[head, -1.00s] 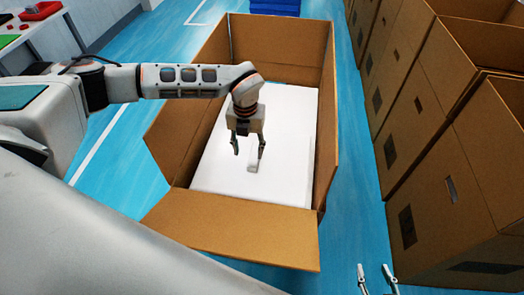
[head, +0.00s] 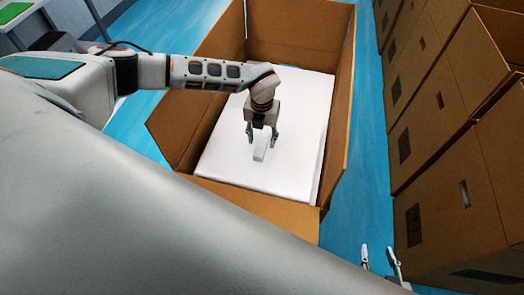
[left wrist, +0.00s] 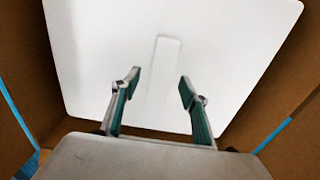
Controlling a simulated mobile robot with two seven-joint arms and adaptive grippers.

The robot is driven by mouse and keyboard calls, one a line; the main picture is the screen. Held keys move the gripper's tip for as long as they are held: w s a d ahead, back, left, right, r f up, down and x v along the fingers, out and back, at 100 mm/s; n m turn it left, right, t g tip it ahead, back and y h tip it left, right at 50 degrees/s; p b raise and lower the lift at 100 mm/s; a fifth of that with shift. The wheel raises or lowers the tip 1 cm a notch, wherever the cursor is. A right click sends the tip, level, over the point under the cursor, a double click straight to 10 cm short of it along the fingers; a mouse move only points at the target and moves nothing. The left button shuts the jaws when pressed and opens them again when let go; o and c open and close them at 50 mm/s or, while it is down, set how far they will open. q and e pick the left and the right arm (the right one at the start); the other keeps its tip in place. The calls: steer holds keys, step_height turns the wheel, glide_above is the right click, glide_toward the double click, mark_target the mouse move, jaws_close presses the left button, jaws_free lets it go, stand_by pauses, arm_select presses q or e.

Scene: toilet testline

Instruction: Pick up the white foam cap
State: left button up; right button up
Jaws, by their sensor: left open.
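The white foam cap (head: 225,170) is a large flat white slab inside an open cardboard box, with a narrow raised ridge (head: 261,148) on it. It also fills much of the left wrist view (left wrist: 90,50), where the ridge (left wrist: 163,75) runs lengthwise. My left gripper (head: 262,137) points down over the ridge, open and empty. In the left wrist view its fingertips (left wrist: 160,77) stand on either side of the ridge, apart from it; their height above the slab is hard to tell. My right gripper (head: 378,251) is at the lower right edge of the head view, fingers apart, empty.
The cardboard box (head: 335,140) has walls around the slab and flaps folded outward. Tall cardboard boxes (head: 430,205) stand in a row on the right. Blue floor (head: 368,150) lies between them. A table (head: 35,15) stands at the upper left.

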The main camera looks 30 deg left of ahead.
arm_select(q)
steer(key=shift+f, duration=0.25)
arm_select(e)
steer(key=shift+w+r, duration=0.2)
steer(key=shift+r, duration=0.05)
arm_select(q)
jaws_close()
steer(key=shift+r, duration=0.2)
steer(key=shift+w+r, duration=0.1)
steer(key=shift+r, duration=0.1)
step_height(320, 180, up, 19)
steer(key=shift+r, duration=0.15)
arm_select(e)
steer(key=shift+s+f, duration=0.1)
steer(key=shift+f, duration=0.2)
